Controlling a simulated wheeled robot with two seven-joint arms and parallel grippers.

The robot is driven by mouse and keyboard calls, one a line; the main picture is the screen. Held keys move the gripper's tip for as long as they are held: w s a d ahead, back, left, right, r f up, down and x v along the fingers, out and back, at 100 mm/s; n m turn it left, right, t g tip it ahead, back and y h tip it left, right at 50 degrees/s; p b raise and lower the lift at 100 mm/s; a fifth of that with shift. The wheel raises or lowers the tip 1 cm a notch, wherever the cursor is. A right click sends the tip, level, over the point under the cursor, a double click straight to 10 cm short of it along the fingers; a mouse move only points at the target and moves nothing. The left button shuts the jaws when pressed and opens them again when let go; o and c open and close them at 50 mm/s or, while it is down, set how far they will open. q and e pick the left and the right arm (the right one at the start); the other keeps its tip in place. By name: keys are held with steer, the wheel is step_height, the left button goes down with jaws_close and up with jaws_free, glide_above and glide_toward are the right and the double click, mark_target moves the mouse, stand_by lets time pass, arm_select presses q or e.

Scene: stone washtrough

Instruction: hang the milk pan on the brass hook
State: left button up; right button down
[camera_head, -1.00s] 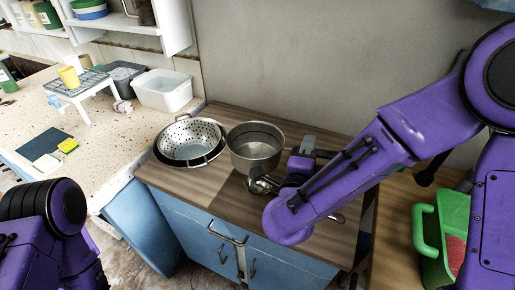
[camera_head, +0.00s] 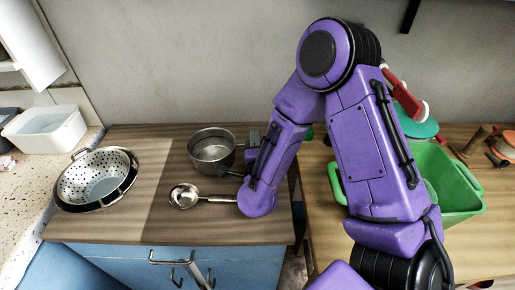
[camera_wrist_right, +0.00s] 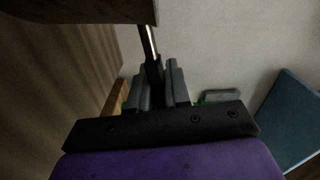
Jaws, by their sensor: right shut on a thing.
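The milk pan (camera_head: 212,152) is a round grey metal pan, upright at the back of the wooden counter. I cannot tell whether its base touches the counter. My right gripper (camera_head: 247,160) is at the pan's right side, partly hidden by my own purple forearm. In the right wrist view, the fingers (camera_wrist_right: 157,88) are closed around the pan's thin handle (camera_wrist_right: 149,42), and the pan's dark body (camera_wrist_right: 80,10) fills the top edge. I cannot make out the brass hook in the present frames. My left gripper is out of view.
A ladle (camera_head: 185,196) lies in front of the pan. A colander (camera_head: 97,178) stands to the left. A green bin (camera_head: 455,185) is behind my right arm. A dark bar (camera_head: 410,15) is high on the wall. The wall above the pan is bare.

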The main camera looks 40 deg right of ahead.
steer(key=f, duration=0.3)
steer(key=d+f, duration=0.1)
steer(key=shift+w+f, duration=0.15)
steer(key=shift+w, duration=0.1)
steer(key=shift+a, duration=0.1)
steer(key=shift+s, duration=0.1)
steer(key=shift+f+b, duration=0.15)
steer(key=shift+b, duration=0.2)
steer(key=c, duration=1.1)
jaws_free()
